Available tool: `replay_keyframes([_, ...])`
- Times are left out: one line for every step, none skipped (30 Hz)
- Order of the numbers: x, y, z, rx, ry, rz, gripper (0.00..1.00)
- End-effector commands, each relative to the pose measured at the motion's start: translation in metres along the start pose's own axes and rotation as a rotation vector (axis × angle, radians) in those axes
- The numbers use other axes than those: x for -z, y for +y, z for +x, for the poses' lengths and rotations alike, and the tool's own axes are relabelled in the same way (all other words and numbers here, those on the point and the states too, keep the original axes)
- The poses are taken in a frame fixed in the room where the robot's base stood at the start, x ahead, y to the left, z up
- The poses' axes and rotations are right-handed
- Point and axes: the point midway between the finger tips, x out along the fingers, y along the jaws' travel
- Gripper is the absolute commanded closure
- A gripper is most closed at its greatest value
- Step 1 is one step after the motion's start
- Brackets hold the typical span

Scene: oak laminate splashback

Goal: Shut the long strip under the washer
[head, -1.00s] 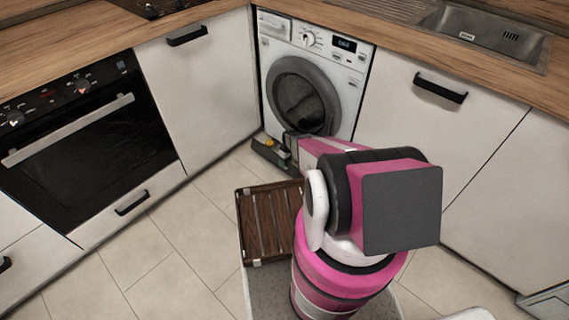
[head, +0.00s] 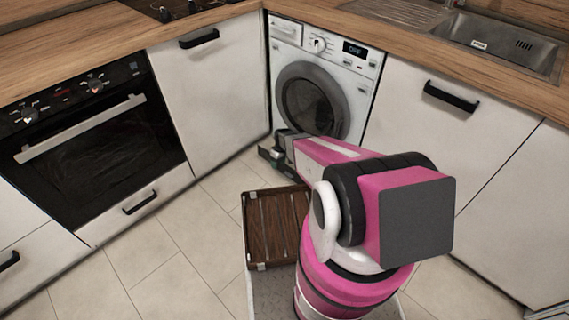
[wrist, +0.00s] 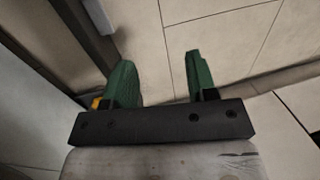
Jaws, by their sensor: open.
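The white washer (head: 358,88) stands in the corner under the worktop, its round door shut. A long dark strip (head: 265,153) sticks out at floor level below it; only its left end shows past my gripper. In the wrist view a dark edge (wrist: 92,42), likely part of the strip, runs at upper left. A small yellow thing (wrist: 97,102) shows beside the left finger. My gripper (wrist: 162,75) is open, its two green fingers apart with floor tiles between them. In the head view it is low in front of the washer; whether it touches the strip I cannot tell.
A brown slatted wooden tray (head: 277,228) lies below my arm. The oven (head: 95,135) and white cabinet fronts stand left, a cabinet with a black handle (head: 451,97) right. Tiled floor (head: 185,230) is clear at left.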

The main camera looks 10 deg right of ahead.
Motion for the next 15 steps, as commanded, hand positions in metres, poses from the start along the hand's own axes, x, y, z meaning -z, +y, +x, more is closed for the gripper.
replay_keyframes([0.0,-0.007,-0.003,0.0,0.0,-0.001,0.48])
replay_keyframes([0.001,-0.01,-0.004,0.0,0.0,0.0,0.48])
replay_keyframes([0.001,-0.012,-0.005,0.0,0.0,0.0,0.48])
replay_keyframes([0.001,-0.014,-0.005,0.0,0.0,0.0,0.48])
replay_keyframes([0.001,-0.015,-0.006,0.0,0.0,0.001,0.48])
replay_keyframes([0.002,-0.016,-0.006,0.0,0.0,0.001,0.48])
replay_keyframes([0.002,-0.017,-0.006,0.0,0.0,0.001,0.48])
replay_keyframes([0.002,-0.017,-0.006,0.0,0.0,0.001,0.48])
replay_keyframes([0.002,-0.017,-0.006,0.0,0.0,0.001,0.48])
replay_keyframes([0.002,-0.017,-0.006,0.0,0.0,0.001,0.48])
replay_keyframes([0.002,-0.017,-0.006,0.0,0.0,0.001,0.48])
replay_keyframes([0.002,-0.017,-0.006,0.0,0.0,0.001,0.48])
replay_keyframes([0.002,-0.017,-0.006,0.0,0.0,0.001,0.48])
replay_keyframes([0.002,-0.017,-0.006,0.0,0.0,0.001,0.48])
replay_keyframes([0.002,-0.017,-0.006,0.0,0.0,0.001,0.48])
